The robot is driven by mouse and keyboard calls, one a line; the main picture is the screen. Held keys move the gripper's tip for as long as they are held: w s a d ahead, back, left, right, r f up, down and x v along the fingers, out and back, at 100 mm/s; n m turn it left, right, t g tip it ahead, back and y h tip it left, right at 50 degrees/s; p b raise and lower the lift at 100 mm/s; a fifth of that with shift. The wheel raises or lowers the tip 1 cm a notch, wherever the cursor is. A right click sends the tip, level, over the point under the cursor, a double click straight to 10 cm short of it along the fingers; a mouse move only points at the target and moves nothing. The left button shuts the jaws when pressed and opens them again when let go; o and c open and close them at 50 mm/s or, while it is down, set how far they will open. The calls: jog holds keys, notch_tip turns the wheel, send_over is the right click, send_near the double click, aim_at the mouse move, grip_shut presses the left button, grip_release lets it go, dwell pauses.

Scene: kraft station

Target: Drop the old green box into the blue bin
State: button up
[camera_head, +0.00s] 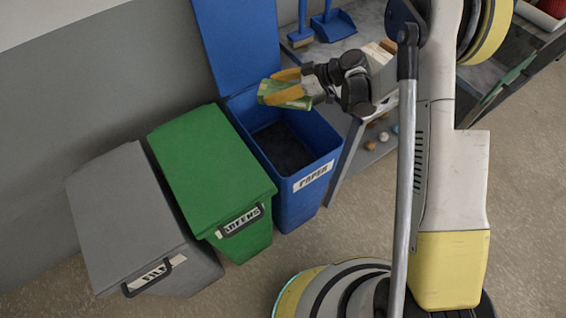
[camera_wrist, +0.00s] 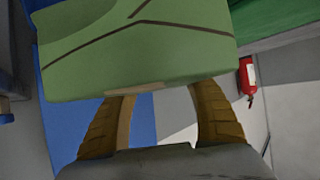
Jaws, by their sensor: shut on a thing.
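The green box (camera_head: 286,95) is held in my gripper (camera_head: 291,88), above the back part of the blue bin. The blue bin (camera_head: 301,163) stands with its lid (camera_head: 238,45) raised against the wall and bears a paper label. Its dark inside shows below the box. In the wrist view the green box (camera_wrist: 140,45) fills the upper middle, beyond the two yellow-brown fingers of my gripper (camera_wrist: 160,100). The fingertips are hidden by the box in that view.
A closed green bin (camera_head: 210,165) and a closed grey bin (camera_head: 130,215) stand left of the blue bin. A shelf with a blue dustpan (camera_head: 334,25) and small round things is on the right. A red fire extinguisher (camera_wrist: 247,78) shows in the wrist view.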

jog(key=shift+f+b, duration=0.9)
jog(key=shift+f, duration=1.1)
jog(key=o, duration=1.4)
jog(key=shift+d, duration=0.1)
jog(key=v, duration=1.2)
